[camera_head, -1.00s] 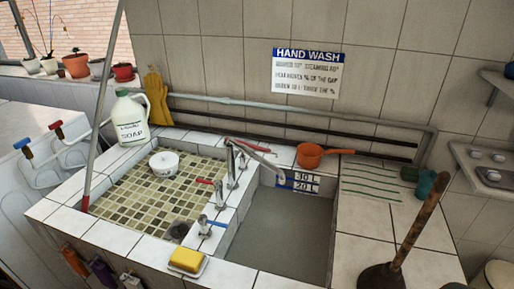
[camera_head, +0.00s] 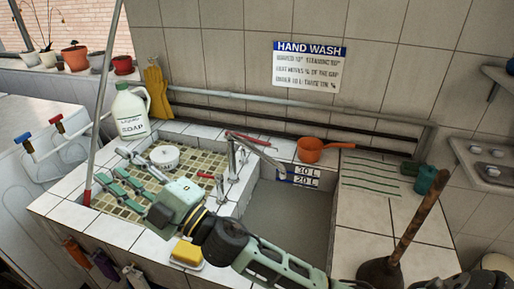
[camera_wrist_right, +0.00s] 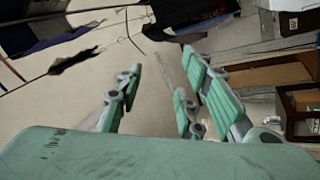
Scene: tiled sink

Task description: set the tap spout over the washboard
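The silver tap spout (camera_head: 262,155) points right from the tap between the two basins, its tip over the deep grey basin (camera_head: 285,215). A ribbed panel with green lines (camera_head: 375,178), right of the deep basin, looks like the washboard, but I cannot tell for sure. My right gripper (camera_head: 106,170) is above this mosaic basin, left of the tap and apart from the spout. Its green fingers are spread and empty; they also show in the wrist view (camera_wrist_right: 165,75). My left gripper is not in view.
Red-handled taps (camera_head: 210,176) stand on the divider. A white bowl (camera_head: 165,157) sits in the mosaic basin. A soap jug (camera_head: 130,112) stands behind it, yellow soap (camera_head: 187,252) in front. An orange pan (camera_head: 312,149) and a plunger (camera_head: 405,240) are to the right.

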